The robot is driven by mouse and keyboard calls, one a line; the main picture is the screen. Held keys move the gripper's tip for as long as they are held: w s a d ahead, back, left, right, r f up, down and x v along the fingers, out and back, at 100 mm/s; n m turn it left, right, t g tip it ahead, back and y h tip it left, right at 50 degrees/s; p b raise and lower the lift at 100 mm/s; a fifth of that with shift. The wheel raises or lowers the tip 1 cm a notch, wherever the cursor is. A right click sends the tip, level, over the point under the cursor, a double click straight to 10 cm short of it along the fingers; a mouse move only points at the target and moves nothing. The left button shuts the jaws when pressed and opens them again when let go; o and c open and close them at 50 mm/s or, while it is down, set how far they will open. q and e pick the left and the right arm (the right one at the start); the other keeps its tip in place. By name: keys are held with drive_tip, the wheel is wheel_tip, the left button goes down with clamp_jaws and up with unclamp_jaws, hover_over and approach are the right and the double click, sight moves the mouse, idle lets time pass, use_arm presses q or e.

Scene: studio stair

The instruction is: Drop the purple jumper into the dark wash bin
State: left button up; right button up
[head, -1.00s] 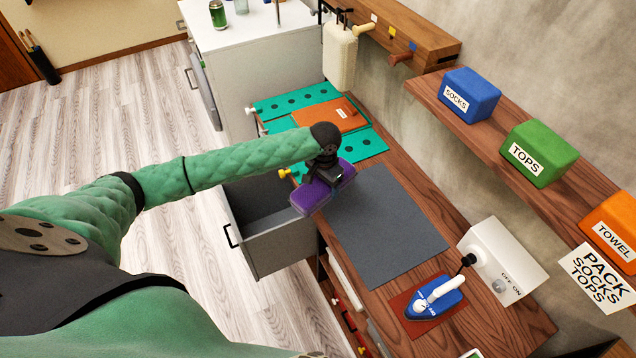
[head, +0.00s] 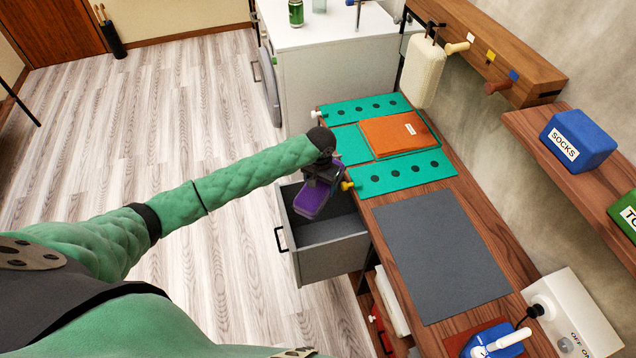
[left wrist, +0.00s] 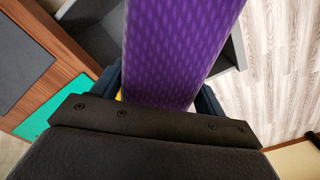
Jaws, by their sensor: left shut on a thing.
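The purple jumper (head: 311,201) is a folded bundle held in my left gripper (head: 322,178). In the left wrist view the jumper (left wrist: 182,45) runs out between the two fingers of the gripper (left wrist: 160,96), which are shut on it. A grey pull-out bin (head: 332,260) with a dark inside stands open at the table's left side; I take it for the dark wash bin. The jumper appears above its opening, and part of the bin's inside is hidden behind it. The bin's grey wall (left wrist: 235,45) also shows beside the jumper in the left wrist view. My right gripper is not in view.
The wooden table holds a grey mat (head: 440,255), a teal folding board (head: 405,177) with an orange folded cloth (head: 393,136), and an iron (head: 495,343). A yellow knob (head: 347,186) sticks out near the gripper. The floor (head: 200,140) left of the bin is clear.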

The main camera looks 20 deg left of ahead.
use_arm(q)
drive_tip(key=shift+a+f, duration=0.2)
drive_tip(key=shift+f, duration=0.25)
drive_tip(key=shift+w+f, duration=0.25)
drive_tip(key=shift+f, duration=0.4)
drive_tip(key=shift+d+f, duration=0.1)
drive_tip(key=shift+f, duration=0.2)
wheel_tip(320, 180, down, 6)
drive_tip(key=b, duration=0.6)
drive_tip(key=shift+b, duration=0.35)
drive_tip(key=o, duration=0.9)
drive_tip(key=shift+w, duration=0.1)
drive_tip(key=shift+c, duration=0.2)
drive_tip(key=o, duration=0.4)
drive_tip(key=shift+c, duration=0.2)
drive_tip(key=shift+o, duration=0.2)
wheel_tip(320, 180, up, 7)
drive_tip(key=b, duration=0.3)
drive_tip(key=shift+r, duration=0.35)
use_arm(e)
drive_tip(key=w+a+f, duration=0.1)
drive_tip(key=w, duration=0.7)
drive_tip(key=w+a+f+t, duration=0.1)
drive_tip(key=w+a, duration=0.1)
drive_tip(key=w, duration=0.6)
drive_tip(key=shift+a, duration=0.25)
